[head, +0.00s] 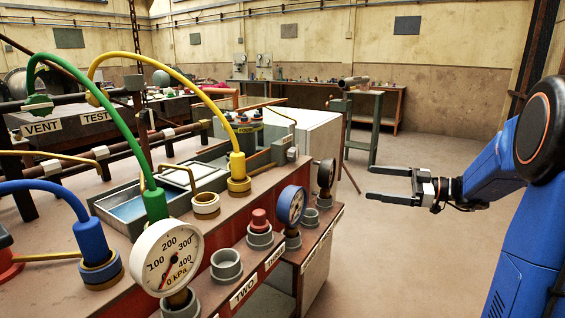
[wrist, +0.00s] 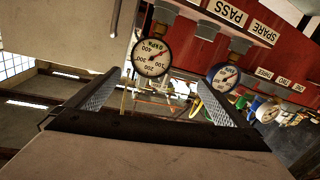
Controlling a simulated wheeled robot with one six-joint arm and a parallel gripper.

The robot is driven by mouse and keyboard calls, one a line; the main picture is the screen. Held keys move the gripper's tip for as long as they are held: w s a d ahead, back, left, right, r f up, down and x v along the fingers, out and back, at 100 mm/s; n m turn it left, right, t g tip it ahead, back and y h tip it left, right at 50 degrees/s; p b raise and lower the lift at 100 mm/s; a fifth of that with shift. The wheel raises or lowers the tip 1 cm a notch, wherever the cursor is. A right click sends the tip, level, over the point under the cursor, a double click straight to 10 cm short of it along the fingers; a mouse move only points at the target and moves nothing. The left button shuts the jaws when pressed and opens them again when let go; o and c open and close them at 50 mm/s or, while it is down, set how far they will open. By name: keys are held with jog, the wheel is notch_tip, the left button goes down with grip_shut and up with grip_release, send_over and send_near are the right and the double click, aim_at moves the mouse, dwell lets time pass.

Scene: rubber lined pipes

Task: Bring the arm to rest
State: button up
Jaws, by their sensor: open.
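My gripper (head: 382,186) is at the right of the head view, held in the air over open floor, to the right of the bench. Its two dark fingers point left and are apart, with nothing between them. My blue arm reaches in from the right edge. In the wrist view the two fingers (wrist: 158,100) stand apart at left and right. Beyond them show a white-faced gauge (wrist: 152,58) and a blue-rimmed gauge (wrist: 223,77), both clear of the fingers.
The bench (head: 225,262) carries a large white gauge (head: 167,257), a blue-rimmed gauge (head: 291,205), a dark gauge (head: 326,174), grey sockets and a red plug (head: 260,220). Green, yellow and blue hoses arch at left. A green stand (head: 362,125) is behind. Floor (head: 410,260) around my gripper is clear.

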jog(key=s+a+f+m+g+h, duration=0.35)
jog(key=s+a, duration=0.35)
jog(key=s, duration=0.3)
jog(key=s+a+f+m+g+h, duration=0.3)
jog(key=s+a+f, duration=0.1)
jog(key=s+a, duration=0.4)
jog(key=s+d+f+m+t+h, duration=0.1)
jog(key=s+d+m+h, duration=0.3)
jog(key=s, duration=0.4)
jog(key=s+d+f+m+t+h, duration=0.2)
jog(key=s+d+f+m+h, duration=0.2)
jog(key=s, duration=0.4)
jog(key=shift+h, duration=0.55)
